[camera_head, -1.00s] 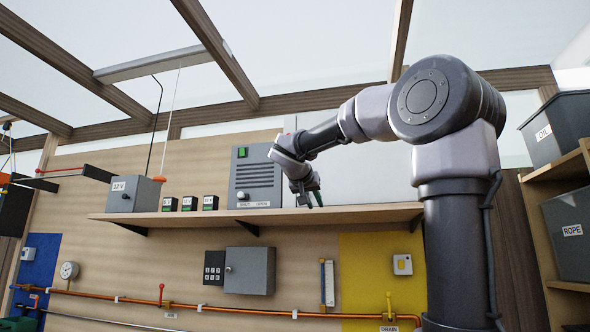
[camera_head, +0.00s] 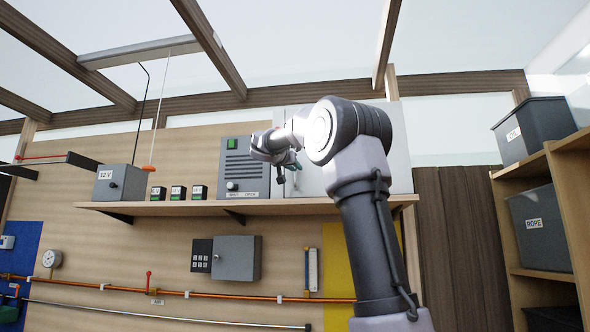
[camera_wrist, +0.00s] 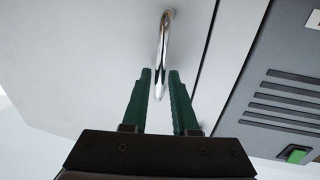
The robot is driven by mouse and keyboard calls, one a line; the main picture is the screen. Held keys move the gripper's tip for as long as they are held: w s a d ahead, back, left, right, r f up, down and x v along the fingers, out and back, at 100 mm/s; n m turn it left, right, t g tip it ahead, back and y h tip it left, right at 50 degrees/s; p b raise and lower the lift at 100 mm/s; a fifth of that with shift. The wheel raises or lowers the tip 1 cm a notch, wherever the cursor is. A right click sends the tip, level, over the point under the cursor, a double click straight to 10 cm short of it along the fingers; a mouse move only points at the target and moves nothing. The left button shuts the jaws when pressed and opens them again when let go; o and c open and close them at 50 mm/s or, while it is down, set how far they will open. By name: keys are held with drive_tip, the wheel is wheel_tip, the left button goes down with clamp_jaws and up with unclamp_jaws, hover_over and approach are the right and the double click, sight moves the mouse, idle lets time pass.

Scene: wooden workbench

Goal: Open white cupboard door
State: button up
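The white cupboard (camera_head: 402,165) stands on the wall shelf, partly hidden behind my arm. Its door (camera_wrist: 90,60) fills the left and middle of the wrist view and looks shut. A silver bar handle (camera_wrist: 165,32) stands out from the door near its edge. My gripper (camera_wrist: 160,75), with green fingers, is open with one finger on either side of the handle's near end. Contact with the handle cannot be told. In the head view my gripper (camera_head: 283,172) is in front of the cupboard's left part, and the handle is hard to make out.
A grey vented box (camera_head: 243,168) with a green button stands just left of the cupboard; it also shows in the wrist view (camera_wrist: 285,95). The wooden shelf (camera_head: 170,209) runs below. Bins (camera_head: 535,130) sit on a rack at the right.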

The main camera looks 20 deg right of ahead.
drive_tip(key=shift+w+d, duration=0.3)
drive_tip(key=shift+d, duration=0.1)
drive_tip(key=shift+c, duration=0.4)
clamp_jaws()
idle(0.9)
